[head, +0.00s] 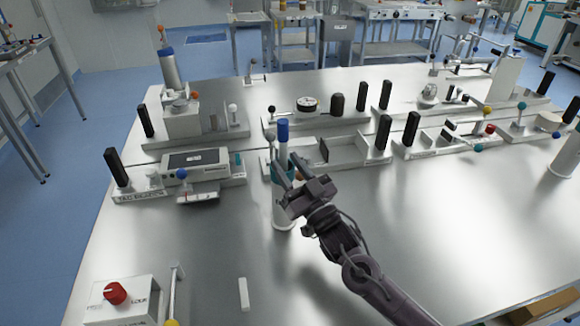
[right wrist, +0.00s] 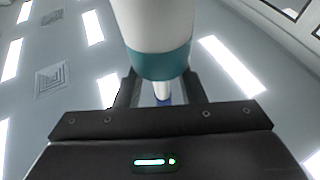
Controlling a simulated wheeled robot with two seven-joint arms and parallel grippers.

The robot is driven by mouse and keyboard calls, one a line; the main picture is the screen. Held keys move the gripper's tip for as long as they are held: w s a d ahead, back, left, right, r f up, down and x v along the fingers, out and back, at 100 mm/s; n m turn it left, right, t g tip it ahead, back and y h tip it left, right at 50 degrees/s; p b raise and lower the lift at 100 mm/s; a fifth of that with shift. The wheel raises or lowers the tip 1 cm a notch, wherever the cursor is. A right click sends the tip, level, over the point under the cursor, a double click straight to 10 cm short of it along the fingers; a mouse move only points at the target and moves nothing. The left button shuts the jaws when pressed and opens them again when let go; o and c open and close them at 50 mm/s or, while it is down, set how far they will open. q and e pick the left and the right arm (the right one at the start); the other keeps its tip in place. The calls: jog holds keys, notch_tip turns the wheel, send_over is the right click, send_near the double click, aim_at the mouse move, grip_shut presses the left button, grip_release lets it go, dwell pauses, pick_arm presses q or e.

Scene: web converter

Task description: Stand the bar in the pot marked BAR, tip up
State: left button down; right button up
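A white cylindrical pot (head: 284,212) with a teal rim stands upright near the middle of the table. A pale bar with a blue tip (head: 283,131) rises upright from its top, tip up; its lower part is hidden. The right wrist view shows the pot's teal rim (right wrist: 160,65) and the bar's blue end (right wrist: 164,100) beyond it. My right gripper (head: 287,170) is beside the pot's upper part, fingers apart. In the right wrist view its fingers (right wrist: 163,92) lie on either side of the bar with gaps. No BAR marking is legible. My left gripper is out of view.
Behind the pot are a holder with black posts (head: 384,132) and a grey instrument (head: 195,164). A control box with a red knob (head: 115,293) and a small white block (head: 243,294) are at the front left. The table right of my arm is largely clear.

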jog(key=shift+s+a+f, duration=0.1)
jog(key=shift+a+f, duration=0.05)
jog(key=shift+f, duration=0.2)
jog(key=shift+r+p, duration=0.7)
jog(key=shift+r, duration=0.1)
jog(key=shift+s+d+f+b, duration=0.35)
jog(key=shift+s+f+b, duration=0.1)
jog(key=shift+s+f, duration=0.15)
jog(key=shift+s+d+f+b, duration=0.35)
jog(key=shift+s+f+b, duration=0.15)
jog(key=shift+s, duration=0.1)
jog(key=r+b+v, duration=0.1)
jog(key=b+v, duration=0.1)
jog(key=v, duration=0.6)
jog(key=shift+s+d, duration=0.25)
jog(key=shift+d, duration=0.1)
jog(key=shift+f, duration=0.1)
